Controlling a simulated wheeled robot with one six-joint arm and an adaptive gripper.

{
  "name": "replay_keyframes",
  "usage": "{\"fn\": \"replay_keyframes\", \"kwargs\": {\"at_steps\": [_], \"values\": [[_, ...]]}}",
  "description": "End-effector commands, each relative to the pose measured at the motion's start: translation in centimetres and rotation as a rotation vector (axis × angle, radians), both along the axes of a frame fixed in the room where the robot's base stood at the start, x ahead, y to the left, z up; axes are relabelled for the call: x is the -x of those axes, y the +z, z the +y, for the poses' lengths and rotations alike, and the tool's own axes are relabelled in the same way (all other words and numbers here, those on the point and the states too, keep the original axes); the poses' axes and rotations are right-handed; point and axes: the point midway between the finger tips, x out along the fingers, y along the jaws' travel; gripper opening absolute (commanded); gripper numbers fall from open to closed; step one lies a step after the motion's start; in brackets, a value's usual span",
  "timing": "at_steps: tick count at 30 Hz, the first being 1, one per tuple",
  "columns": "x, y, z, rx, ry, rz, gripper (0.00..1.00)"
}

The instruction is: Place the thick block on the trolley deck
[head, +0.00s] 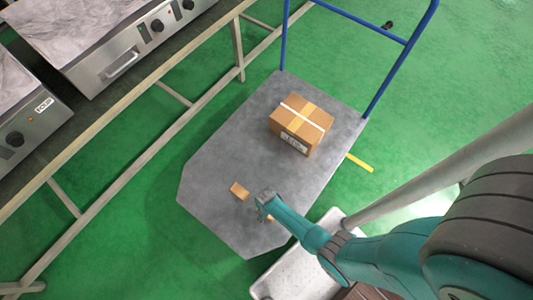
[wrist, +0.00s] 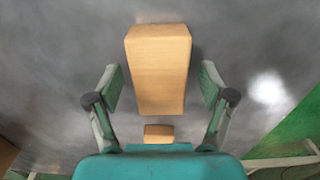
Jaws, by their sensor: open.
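The trolley deck (head: 225,155) is a grey slab with a blue handle frame. A light wooden block (head: 239,190) lies on it, left of my gripper (head: 262,206). A second bit of wood (head: 269,217) shows beside the gripper, mostly hidden by it. In the wrist view, a larger wooden block (wrist: 158,70) lies on the deck ahead, between the lines of my open fingers (wrist: 160,88). A smaller wooden piece (wrist: 158,133) shows nearer the palm, its lower part hidden. The jaws hold nothing. I cannot tell which piece is the thick one.
A taped cardboard box (head: 301,125) stands on the deck toward the handle (head: 398,62). A pale tray or platform (head: 295,275) lies below the deck. A bench (head: 120,105) with metal appliances runs along the left. The deck's left part is clear.

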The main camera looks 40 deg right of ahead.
Motion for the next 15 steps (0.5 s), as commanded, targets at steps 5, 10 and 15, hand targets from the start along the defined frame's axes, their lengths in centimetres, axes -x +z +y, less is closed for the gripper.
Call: {"fn": "replay_keyframes", "kwargs": {"at_steps": [5, 10, 15], "values": [[-0.03, 0.03, 0.00, 0.000, 0.000, 0.000, 0.69], [-0.03, 0.03, 0.00, 0.000, 0.000, 0.000, 0.26], [-0.03, 0.04, 0.00, 0.000, 0.000, -0.001, 0.09]]}}
